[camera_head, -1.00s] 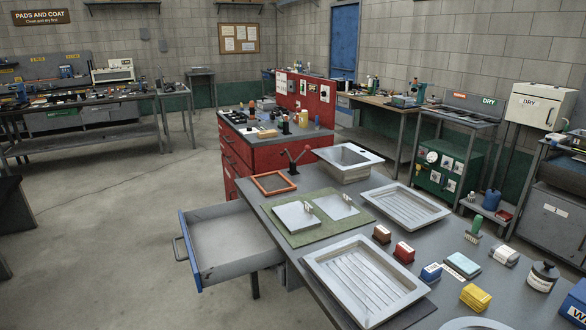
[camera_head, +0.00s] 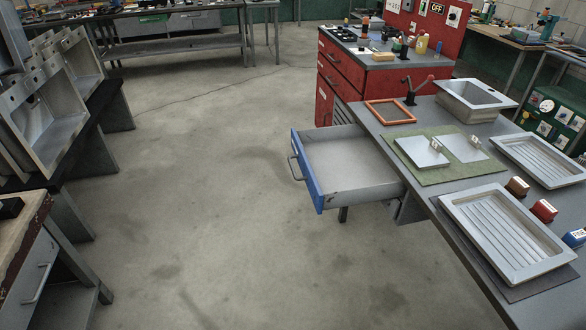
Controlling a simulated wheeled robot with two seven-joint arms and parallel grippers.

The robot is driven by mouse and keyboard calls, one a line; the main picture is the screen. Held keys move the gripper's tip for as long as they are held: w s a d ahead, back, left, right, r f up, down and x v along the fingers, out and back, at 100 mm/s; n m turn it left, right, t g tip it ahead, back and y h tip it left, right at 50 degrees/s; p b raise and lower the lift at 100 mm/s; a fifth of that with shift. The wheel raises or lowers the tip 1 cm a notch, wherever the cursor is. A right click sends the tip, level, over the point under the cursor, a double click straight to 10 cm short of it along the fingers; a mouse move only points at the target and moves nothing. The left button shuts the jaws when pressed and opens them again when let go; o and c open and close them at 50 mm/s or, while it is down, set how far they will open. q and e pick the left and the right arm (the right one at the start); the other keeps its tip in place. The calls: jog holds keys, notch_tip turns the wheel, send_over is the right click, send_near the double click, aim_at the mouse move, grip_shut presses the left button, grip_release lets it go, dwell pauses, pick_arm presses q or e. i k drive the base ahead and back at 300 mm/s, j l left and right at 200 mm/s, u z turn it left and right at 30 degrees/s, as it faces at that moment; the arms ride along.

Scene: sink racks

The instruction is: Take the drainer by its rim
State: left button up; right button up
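Two ribbed grey trays that look like drainers lie on the grey workbench at the right. The nearer drainer (camera_head: 503,235) rests on a dark mat, with its raised rim all round. The farther drainer (camera_head: 545,160) lies behind it near the right edge of the view. I cannot tell which of the two the task names. Neither of my grippers is in view.
An open drawer (camera_head: 350,165) juts left from the bench (camera_head: 425,115). A sink basin (camera_head: 474,98), an orange frame (camera_head: 390,112) and a green mat (camera_head: 437,177) with two plates are on the bench. The floor (camera_head: 220,200) is clear.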

aim_at(521, 248)
jog(key=z, duration=1.4)
